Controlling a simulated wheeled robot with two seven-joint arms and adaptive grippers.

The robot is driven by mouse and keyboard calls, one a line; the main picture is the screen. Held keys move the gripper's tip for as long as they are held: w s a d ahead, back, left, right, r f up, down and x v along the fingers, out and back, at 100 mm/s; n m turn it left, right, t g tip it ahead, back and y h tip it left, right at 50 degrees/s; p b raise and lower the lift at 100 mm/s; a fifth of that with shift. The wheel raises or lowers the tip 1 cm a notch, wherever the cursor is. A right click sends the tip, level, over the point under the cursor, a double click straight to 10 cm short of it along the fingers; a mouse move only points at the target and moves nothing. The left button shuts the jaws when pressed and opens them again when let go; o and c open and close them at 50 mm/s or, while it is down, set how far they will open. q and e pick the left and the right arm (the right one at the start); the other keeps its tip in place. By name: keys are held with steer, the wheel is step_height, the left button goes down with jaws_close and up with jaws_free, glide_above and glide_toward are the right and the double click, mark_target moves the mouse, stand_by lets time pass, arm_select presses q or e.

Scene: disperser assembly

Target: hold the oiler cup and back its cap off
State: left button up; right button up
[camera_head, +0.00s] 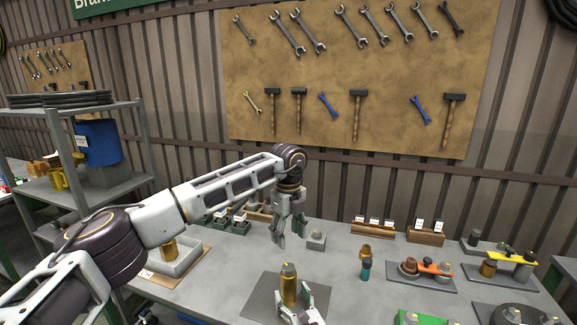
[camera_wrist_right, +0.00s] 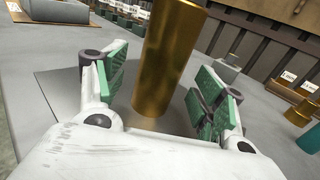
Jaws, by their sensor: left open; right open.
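The brass oiler cup (camera_head: 289,292) stands upright on a dark square mat (camera_head: 258,300) at the front of the table. Its cap (camera_head: 288,269) is the narrower top part, seated on the body. In the right wrist view the cup body (camera_wrist_right: 168,65) rises between the green finger pads, and its top is cut off. My right gripper (camera_head: 302,305) is open, low at the cup, with a gap on both sides in the wrist view. My left gripper (camera_head: 289,232) is open and empty, pointing down above the table behind the cup.
A grey block (camera_head: 316,240) sits close beside my left gripper. A brass and teal piece (camera_head: 365,268) stands to the right. A pale tray (camera_head: 180,262) with a brass part is at left. Coloured assemblies (camera_head: 426,270) fill the right side.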

steer(key=shift+v, duration=4.45)
steer(key=shift+s+d, duration=0.1)
steer(key=shift+s, duration=0.05)
